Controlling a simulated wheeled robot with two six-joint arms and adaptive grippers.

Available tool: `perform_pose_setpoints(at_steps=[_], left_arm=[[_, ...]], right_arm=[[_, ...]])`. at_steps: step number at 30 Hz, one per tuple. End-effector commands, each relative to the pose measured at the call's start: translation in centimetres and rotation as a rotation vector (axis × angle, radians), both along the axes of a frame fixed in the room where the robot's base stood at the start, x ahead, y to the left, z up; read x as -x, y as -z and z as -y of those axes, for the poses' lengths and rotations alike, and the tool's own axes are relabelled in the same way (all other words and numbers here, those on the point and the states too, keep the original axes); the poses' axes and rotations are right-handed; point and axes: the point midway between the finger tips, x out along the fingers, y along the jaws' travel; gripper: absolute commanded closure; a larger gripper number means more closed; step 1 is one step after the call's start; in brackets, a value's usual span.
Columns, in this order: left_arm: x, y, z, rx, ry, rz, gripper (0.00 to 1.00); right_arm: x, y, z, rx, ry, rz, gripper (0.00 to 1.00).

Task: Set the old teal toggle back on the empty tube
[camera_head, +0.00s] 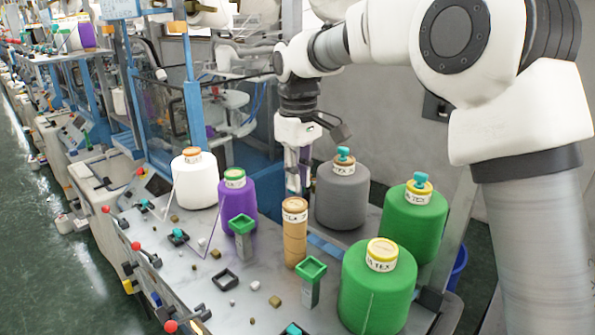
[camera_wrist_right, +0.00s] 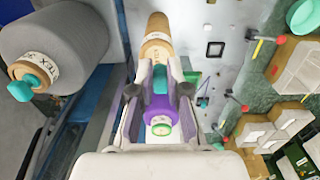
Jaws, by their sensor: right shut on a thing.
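The empty tube (camera_head: 295,245) is a tan, upright cylinder with a white label band near its top, standing on the grey machine top. It also shows in the right wrist view (camera_wrist_right: 156,38). My right gripper (camera_head: 293,185) points down just above the tube's top. In the wrist view, the right gripper (camera_wrist_right: 160,78) is shut on a small teal piece, the teal toggle (camera_wrist_right: 159,84), mostly hidden between the fingers. In the head view the fingers hide it. I cannot tell whether the toggle touches the tube. My left gripper is not in view.
A grey cone (camera_head: 342,200) with its own teal toggle stands close right of the tube. Two green cones (camera_head: 375,290) stand at the right, a purple cone (camera_head: 238,203) and a white cone (camera_head: 194,185) at the left. Green-topped posts (camera_head: 311,270) and small loose blocks stand in front.

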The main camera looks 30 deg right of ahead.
Motion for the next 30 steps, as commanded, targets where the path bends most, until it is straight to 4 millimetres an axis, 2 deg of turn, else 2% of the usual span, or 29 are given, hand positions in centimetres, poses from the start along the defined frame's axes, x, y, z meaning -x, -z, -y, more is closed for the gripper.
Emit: perform_pose_setpoints(at_steps=[18, 30], left_arm=[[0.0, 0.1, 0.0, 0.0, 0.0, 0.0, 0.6], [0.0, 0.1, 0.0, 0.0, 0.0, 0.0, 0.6]], right_arm=[[0.0, 2.9, 0.0, 0.0, 0.0, -0.001, 0.98], [0.0, 3.1, 0.0, 0.0, 0.0, 0.0, 0.98]])
